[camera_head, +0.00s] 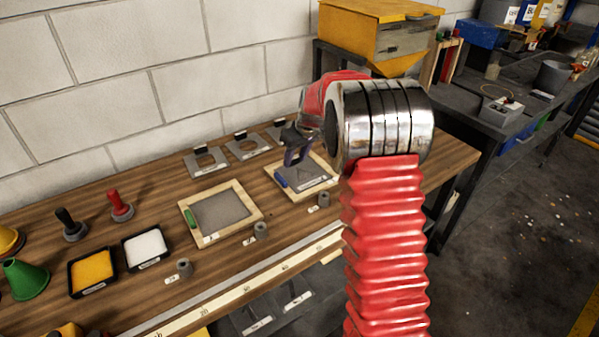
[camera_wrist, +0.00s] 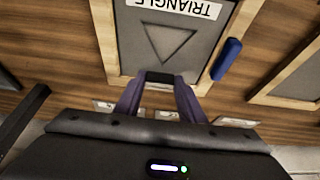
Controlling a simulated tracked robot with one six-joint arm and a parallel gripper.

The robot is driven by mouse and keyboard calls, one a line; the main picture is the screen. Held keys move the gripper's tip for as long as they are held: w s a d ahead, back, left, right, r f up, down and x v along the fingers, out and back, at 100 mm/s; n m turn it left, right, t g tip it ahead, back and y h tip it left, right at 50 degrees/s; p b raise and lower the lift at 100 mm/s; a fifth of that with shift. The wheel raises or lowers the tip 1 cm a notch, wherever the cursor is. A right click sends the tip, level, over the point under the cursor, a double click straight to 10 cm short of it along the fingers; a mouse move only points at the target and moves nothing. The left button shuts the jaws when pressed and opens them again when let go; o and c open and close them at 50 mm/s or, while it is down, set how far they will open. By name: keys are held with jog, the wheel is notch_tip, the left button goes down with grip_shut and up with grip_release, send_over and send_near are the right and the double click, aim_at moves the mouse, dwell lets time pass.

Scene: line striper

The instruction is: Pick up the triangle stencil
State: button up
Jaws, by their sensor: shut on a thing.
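The triangle stencil (camera_wrist: 135,50) is a grey plate with a triangular cut-out, a white TRIANGLE label and a dark tab at its near edge in the wrist view. My gripper (camera_wrist: 160,80), with purple fingers, is shut on that tab. The stencil is over the wooden frame with a blue handle (camera_wrist: 227,60); I cannot tell whether it touches the frame. In the head view the stencil (camera_head: 306,170) shows as a grey plate over that frame, with my gripper (camera_head: 293,158) at its back edge. My red arm and wrist hide part of this area.
Other grey stencils with dark tabs (camera_head: 205,161) lie along the wall. A green-handled wooden frame (camera_head: 255,211) is left of the blue-handled one. Small grey cylinders stand in front. Yellow and white trays (camera_head: 92,273) and a red-knobbed stamp (camera_head: 120,205) are further left.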

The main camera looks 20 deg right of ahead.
aim_at(296, 167)
jog(key=c, duration=0.4)
jog(key=shift+c, duration=0.2)
jog(key=shift+r, duration=0.1)
notch_tip(296, 167, up, 10)
jog(key=shift+s, duration=0.1)
dwell(0.7)
